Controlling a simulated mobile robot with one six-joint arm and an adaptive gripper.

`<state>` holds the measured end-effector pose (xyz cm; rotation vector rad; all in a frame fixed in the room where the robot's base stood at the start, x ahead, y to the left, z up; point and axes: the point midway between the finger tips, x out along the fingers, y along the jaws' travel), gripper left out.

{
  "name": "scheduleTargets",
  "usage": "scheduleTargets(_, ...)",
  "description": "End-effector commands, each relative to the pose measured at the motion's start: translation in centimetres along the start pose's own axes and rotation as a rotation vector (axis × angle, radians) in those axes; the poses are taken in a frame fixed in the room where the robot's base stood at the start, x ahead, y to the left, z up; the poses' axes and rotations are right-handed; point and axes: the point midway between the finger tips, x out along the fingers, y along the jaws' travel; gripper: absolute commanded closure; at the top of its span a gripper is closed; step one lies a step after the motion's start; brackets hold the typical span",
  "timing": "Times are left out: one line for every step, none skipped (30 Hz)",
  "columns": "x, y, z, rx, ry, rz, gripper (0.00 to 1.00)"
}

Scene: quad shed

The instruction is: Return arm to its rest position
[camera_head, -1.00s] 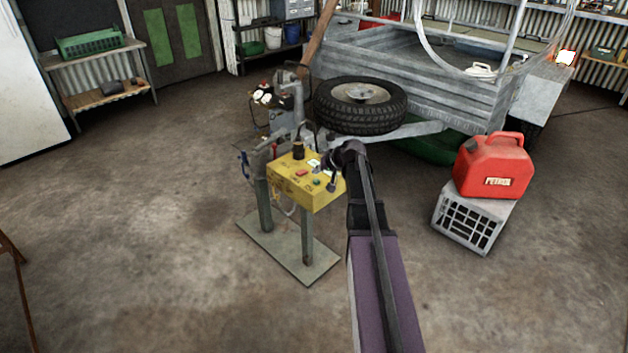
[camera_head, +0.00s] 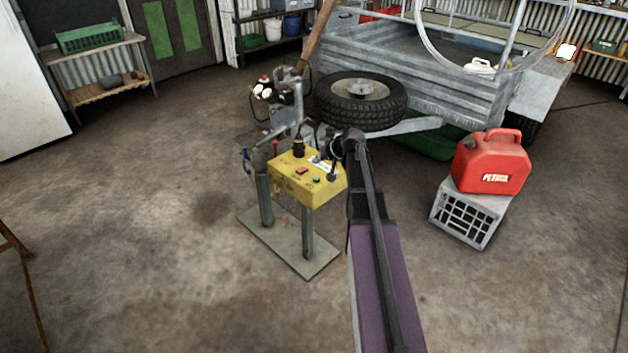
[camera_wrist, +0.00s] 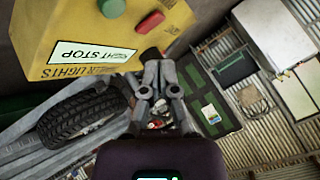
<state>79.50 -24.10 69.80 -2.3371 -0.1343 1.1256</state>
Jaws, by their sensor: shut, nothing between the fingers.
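My arm reaches forward from the bottom of the head view to a yellow control box (camera_head: 300,188) on a metal stand. The wrist view also shows a red button (camera_wrist: 151,20), a green button (camera_wrist: 111,8) and a white label ending in "STOP" (camera_wrist: 92,51). In the head view the fingers are small and hard to make out.
A tyre (camera_head: 360,103) lies by the grey trailer (camera_head: 440,90) behind the box. A red petrol can (camera_head: 491,162) stands on a grey crate (camera_head: 466,213) at right. A shelf bench (camera_head: 105,88) stands at far left.

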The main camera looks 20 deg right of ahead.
Motion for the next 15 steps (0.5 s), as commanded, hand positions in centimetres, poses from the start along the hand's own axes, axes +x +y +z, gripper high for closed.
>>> scheduleTargets(0.00, 0.01, 0.00, 0.000, 0.000, 0.000, 1.00)
scheduleTargets(0.00, 0.01, 0.00, 0.000, 0.000, 0.000, 1.00)
scheduleTargets(-0.01, 0.01, 0.00, 0.000, 0.000, 0.000, 1.00)
scheduleTargets(-0.01, 0.01, 0.00, 0.000, 0.000, 0.000, 1.00)
scheduleTargets(-0.01, 0.01, 0.00, 0.000, 0.000, 0.000, 1.00)
scheduleTargets(-0.01, 0.01, 0.00, 0.000, 0.000, 0.000, 1.00)
scheduleTargets(-0.01, 0.01, 0.00, 0.000, 0.000, 0.000, 1.00)
scheduleTargets(-0.01, 0.01, 0.00, 0.000, 0.000, 0.000, 1.00)
scheduleTargets(-0.01, 0.01, 0.00, 0.000, 0.000, 0.000, 1.00)
scheduleTargets(-0.01, 0.01, 0.00, 0.000, 0.000, 0.000, 1.00)
scheduleTargets(-0.01, 0.01, 0.00, 0.000, 0.000, 0.000, 1.00)
scheduleTargets(0.00, -0.02, 0.03, 0.000, -0.001, 0.000, 1.00)
scheduleTargets(0.01, -0.09, 0.13, -0.001, -0.002, 0.001, 1.00)
scheduleTargets(0.03, -0.20, 0.27, -0.002, -0.005, 0.001, 1.00)
scheduleTargets(0.08, -0.41, 0.55, -0.005, -0.011, 0.003, 1.00)
